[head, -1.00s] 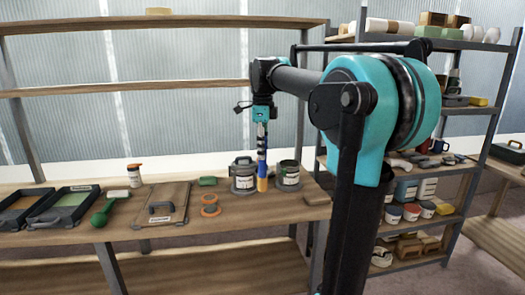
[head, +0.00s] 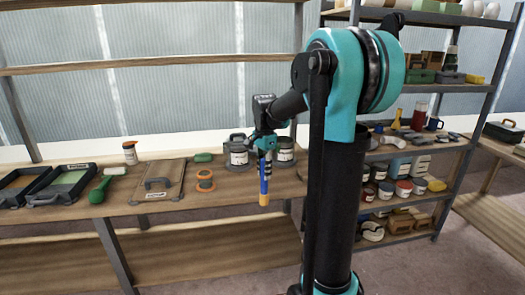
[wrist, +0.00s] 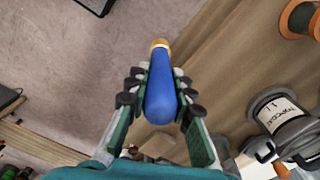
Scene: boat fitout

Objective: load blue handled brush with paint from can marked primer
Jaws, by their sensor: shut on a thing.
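My gripper (head: 265,143) is shut on the blue handled brush (head: 263,182), which hangs upright with its yellow end down, in front of the cans near the bench's front edge. In the wrist view the blue handle (wrist: 161,90) lies between both fingers, the yellow end (wrist: 160,44) beyond it. A grey can (head: 238,156) with a white label stands on the bench left of my gripper. A second can (head: 285,151) stands to the right, partly hidden by my gripper; its label is not readable. The wrist view shows a can (wrist: 290,122) whose label appears to read "TOPCOAT".
A loaded shelf rack (head: 440,145) stands to the right.

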